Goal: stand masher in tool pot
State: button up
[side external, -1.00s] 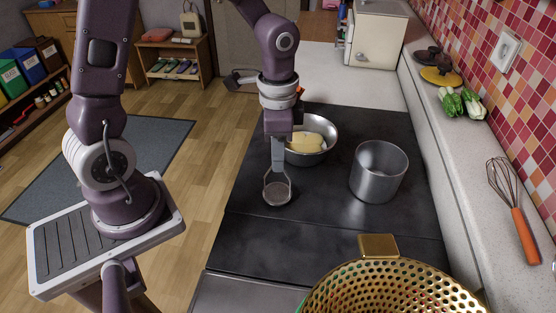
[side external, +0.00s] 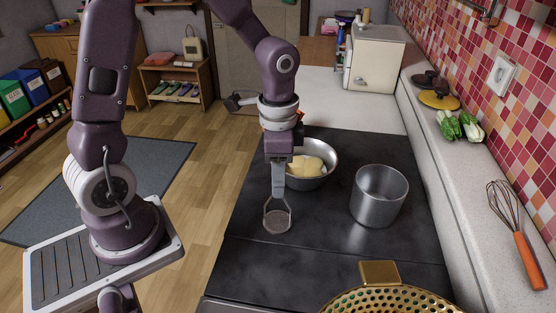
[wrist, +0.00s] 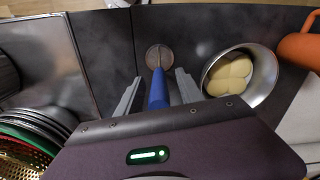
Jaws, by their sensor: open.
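The masher has a blue handle (wrist: 158,90) and a round grey head, which shows in the side view (side external: 277,221) over the dark worktop. My gripper (side external: 278,185) is directly above the head, pointing down. In the wrist view its two grey fingers (wrist: 156,84) stand apart on either side of the blue handle, with gaps visible. The handle is hidden by the fingers in the side view. I cannot tell whether the head touches the worktop. The tool pot (side external: 378,197), a plain grey metal cylinder, stands upright to the right of my gripper and looks empty.
A metal bowl (side external: 312,177) with yellow food stands just behind my gripper. A gold perforated colander (side external: 392,301) is at the near edge. A whisk (side external: 521,243) with an orange handle lies on the right counter. The dark worktop between masher and pot is clear.

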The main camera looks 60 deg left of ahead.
jog(key=r, duration=1)
jog(key=shift+s+r, duration=0.3)
jog(key=shift+s, duration=0.05)
jog(key=s+r+n+t, duration=0.4)
jog(key=s+n+t, duration=0.1)
jog(key=s, duration=0.8)
jog(key=shift+s+n+t, duration=0.3)
jog(key=shift+s+n, duration=0.1)
jog(key=shift+n, duration=0.5)
jog(key=shift+o, duration=0.5)
jog(key=shift+r, duration=0.15)
